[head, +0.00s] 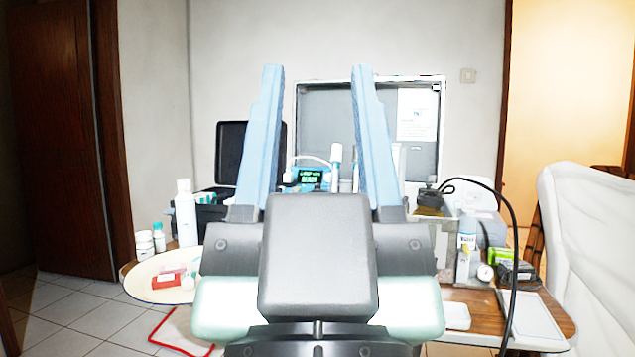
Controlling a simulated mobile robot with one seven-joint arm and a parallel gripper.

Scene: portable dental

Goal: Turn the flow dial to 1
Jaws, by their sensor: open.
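My gripper (317,72) fills the middle of the head view, with two long blue fingers pointing up and away. The fingers are wide apart, and nothing is held between them. Beyond them, a small blue unit with a lit green display (309,178) stands on the table, seen through the gap. Its display text is too small to read. I cannot make out a flow dial or its setting. My gripper's body and fingers hide much of the middle of the table.
A round tray (140,284) with small red and white items is at left, near a white bottle (186,213). An open black case (232,150) stands behind. A white chair (590,250) stands far right.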

